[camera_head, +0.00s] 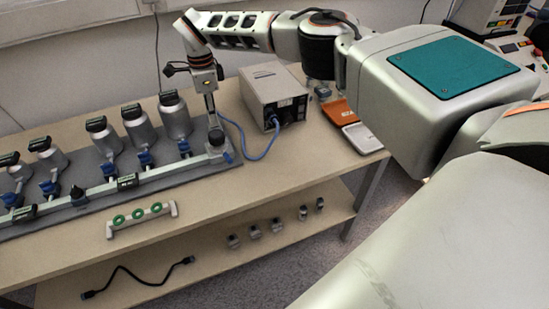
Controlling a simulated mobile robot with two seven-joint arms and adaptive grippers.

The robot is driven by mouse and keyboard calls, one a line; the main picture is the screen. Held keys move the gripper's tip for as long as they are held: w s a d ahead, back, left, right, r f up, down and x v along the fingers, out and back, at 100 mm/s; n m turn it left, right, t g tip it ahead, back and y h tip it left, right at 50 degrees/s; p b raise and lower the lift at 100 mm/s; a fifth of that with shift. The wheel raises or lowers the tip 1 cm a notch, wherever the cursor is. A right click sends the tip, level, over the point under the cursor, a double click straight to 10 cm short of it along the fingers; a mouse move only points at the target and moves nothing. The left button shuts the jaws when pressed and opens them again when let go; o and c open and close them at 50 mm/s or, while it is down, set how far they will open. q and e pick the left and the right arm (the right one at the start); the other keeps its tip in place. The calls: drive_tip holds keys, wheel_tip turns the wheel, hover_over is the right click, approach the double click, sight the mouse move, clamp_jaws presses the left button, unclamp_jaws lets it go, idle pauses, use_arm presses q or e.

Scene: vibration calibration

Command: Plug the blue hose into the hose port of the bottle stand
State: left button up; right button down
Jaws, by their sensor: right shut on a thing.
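The blue hose (247,153) runs from the front of a grey box, loops over the table and rises toward my right gripper (211,116). My right gripper comes down from above and is shut on the hose end, at the right end of the bottle stand (150,190). The stand is a long grey base with a pale rail and a row of metal bottles. A dark round fitting (216,138) sits at the rail's right end, just below the fingertips. Whether the hose end touches it is too small to tell. My left gripper is not in view.
The grey box (273,94) stands behind and right of the stand. Orange and white trays (361,137) lie at the table's right. A rack with green rings (141,217) lies near the front edge. The lower shelf holds a black cable (137,279) and several small metal parts.

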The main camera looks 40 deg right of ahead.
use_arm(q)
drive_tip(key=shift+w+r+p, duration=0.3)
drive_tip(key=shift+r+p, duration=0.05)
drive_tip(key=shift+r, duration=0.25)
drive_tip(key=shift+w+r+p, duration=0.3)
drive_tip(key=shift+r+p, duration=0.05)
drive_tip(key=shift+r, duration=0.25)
use_arm(e)
drive_tip(key=shift+f+m, duration=0.15)
drive_tip(key=shift+m, duration=2.65)
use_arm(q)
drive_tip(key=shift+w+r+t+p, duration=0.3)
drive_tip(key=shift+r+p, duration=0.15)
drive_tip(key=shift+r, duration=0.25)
use_arm(e)
drive_tip(key=shift+s+m, duration=0.1)
drive_tip(key=shift+m, duration=1.7)
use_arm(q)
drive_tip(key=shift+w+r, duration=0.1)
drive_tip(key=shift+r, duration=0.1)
use_arm(e)
drive_tip(key=shift+a+m, duration=0.1)
drive_tip(key=shift+m, duration=0.5)
drive_tip(key=shift+m, duration=0.4)
drive_tip(key=c, duration=1.8)
unclamp_jaws()
drive_tip(key=shift+c, duration=0.2)
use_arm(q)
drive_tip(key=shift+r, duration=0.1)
